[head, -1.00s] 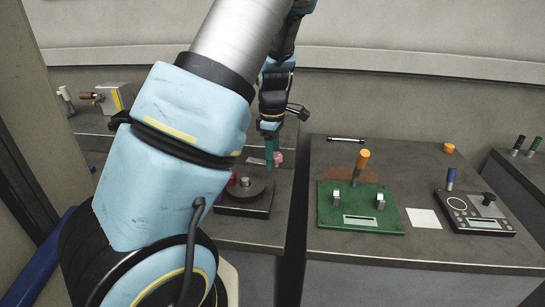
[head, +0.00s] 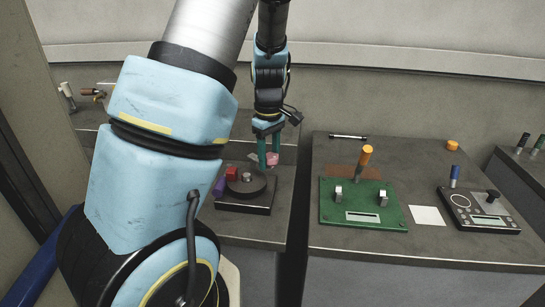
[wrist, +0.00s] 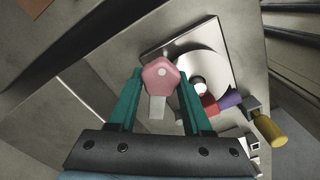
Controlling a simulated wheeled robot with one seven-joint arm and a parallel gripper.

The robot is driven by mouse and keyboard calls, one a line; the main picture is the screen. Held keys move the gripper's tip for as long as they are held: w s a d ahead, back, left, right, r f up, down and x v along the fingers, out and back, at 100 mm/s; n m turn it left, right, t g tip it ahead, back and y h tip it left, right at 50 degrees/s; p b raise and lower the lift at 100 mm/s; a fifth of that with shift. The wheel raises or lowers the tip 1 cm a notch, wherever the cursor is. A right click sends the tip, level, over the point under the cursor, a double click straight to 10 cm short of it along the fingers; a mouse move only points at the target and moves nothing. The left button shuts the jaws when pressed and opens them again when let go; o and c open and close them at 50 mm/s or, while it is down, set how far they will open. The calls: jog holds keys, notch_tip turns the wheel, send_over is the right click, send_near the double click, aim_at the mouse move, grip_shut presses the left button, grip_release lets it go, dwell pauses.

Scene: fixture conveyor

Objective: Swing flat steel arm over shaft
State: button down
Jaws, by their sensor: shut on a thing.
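A pink faceted knob (wrist: 160,72) sits between the green fingers of my gripper (wrist: 160,76), which are shut on its sides. A short flat grey steel strip (wrist: 157,108) extends from under the knob toward the wrist; I take it as the steel arm. In the head view the knob (head: 273,158) and strip (head: 254,157) show at my gripper (head: 269,164), behind the round disc. The shaft (wrist: 198,84) stands up at the middle of the disc (wrist: 205,62), to the right of the knob in the wrist view. The strip is apart from the shaft.
A red block (head: 232,173) and a purple block (head: 219,187) stand beside the disc. A yellow cylinder (wrist: 269,128) lies further right in the wrist view. A green fixture (head: 335,213) and a black device (head: 480,212) sit on the right table, across a gap.

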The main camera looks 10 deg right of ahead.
jog(key=m, duration=0.1)
jog(key=s+a+m+b, duration=0.1)
jog(key=shift+a+m, duration=0.25)
jog(key=shift+m, duration=0.15)
jog(key=m, duration=0.1)
jog(key=a+m+b, duration=0.1)
jog(key=shift+s+a+f+m, duration=0.1)
jog(key=shift+s+a+m, duration=0.15)
jog(key=shift+m, duration=0.15)
jog(key=shift+a+m+b, duration=0.4)
jog(key=shift+a+m, duration=0.2)
jog(key=shift+m, duration=0.4)
jog(key=shift+a+m+b, duration=0.35)
jog(key=shift+a+m, duration=0.2)
jog(key=shift+m, duration=0.45)
jog(key=c, duration=0.6)
grip_release()
jog(key=shift+c, duration=0.2)
notch_tip(320, 180, up, 11)
jog(key=b, duration=0.1)
